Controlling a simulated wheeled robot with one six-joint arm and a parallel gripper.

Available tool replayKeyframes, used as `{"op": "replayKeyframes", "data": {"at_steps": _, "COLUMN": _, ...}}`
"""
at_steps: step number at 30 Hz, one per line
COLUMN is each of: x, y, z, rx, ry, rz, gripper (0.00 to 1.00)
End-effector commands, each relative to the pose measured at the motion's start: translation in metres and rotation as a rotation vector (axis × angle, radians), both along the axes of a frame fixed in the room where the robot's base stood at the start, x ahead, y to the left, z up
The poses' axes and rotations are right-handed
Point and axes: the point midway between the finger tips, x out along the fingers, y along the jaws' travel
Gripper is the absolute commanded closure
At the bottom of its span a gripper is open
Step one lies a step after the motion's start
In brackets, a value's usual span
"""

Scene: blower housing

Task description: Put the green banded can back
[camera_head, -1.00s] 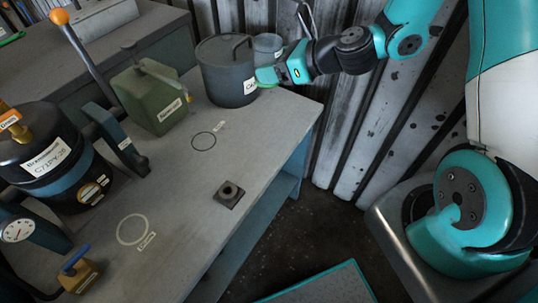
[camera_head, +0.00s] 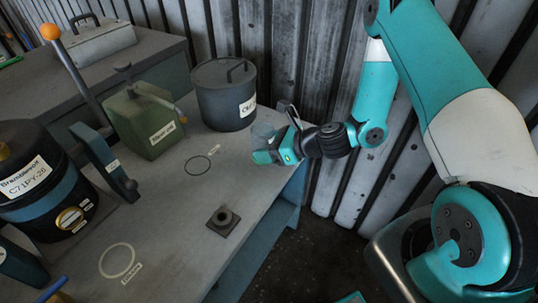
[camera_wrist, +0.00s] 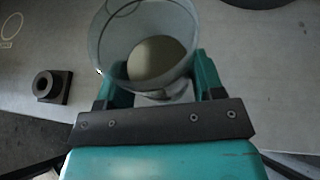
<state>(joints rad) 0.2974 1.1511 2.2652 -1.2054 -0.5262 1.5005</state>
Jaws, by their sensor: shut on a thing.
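A pale ring outline (camera_head: 117,261) lies nearer the front.
A large grey lidded pot (camera_head: 225,100) stands just behind the can. A green jerrycan (camera_head: 145,122), a lever with an orange knob (camera_head: 80,62) and a black blue-banded vessel (camera_head: 40,185) stand left. A square fitting (camera_head: 222,221) sits near the bench's right edge. Corrugated wall behind.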

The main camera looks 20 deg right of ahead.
Motion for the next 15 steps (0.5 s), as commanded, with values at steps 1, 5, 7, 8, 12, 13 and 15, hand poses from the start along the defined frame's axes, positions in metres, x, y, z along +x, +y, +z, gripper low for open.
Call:
{"op": "replayKeyframes", "data": {"at_steps": 1, "x": -0.001, "y": 0.0, "z": -0.011, "rx": 0.001, "ry": 0.004, "rz": -0.001, "gripper": 0.66}}
{"op": "replayKeyframes", "data": {"at_steps": 5, "x": 0.0, "y": 0.0, "z": -0.027, "rx": 0.002, "ry": 0.002, "rz": -0.001, "gripper": 0.66}}
{"op": "replayKeyframes", "data": {"at_steps": 7, "x": 0.0, "y": 0.0, "z": -0.029, "rx": 0.001, "ry": 0.001, "rz": -0.002, "gripper": 0.66}}
{"op": "replayKeyframes", "data": {"at_steps": 8, "x": 0.0, "y": 0.0, "z": -0.03, "rx": 0.001, "ry": 0.0, "rz": -0.001, "gripper": 0.66}}
{"op": "replayKeyframes", "data": {"at_steps": 12, "x": 0.0, "y": 0.0, "z": -0.029, "rx": 0.001, "ry": 0.0, "rz": -0.001, "gripper": 0.66}}
{"op": "replayKeyframes", "data": {"at_steps": 13, "x": 0.0, "y": 0.0, "z": -0.029, "rx": 0.0, "ry": 0.0, "rz": -0.001, "gripper": 0.66}}
{"op": "replayKeyframes", "data": {"at_steps": 15, "x": 0.0, "y": 0.0, "z": -0.03, "rx": 0.0, "ry": 0.0, "rz": -0.001, "gripper": 0.66}}
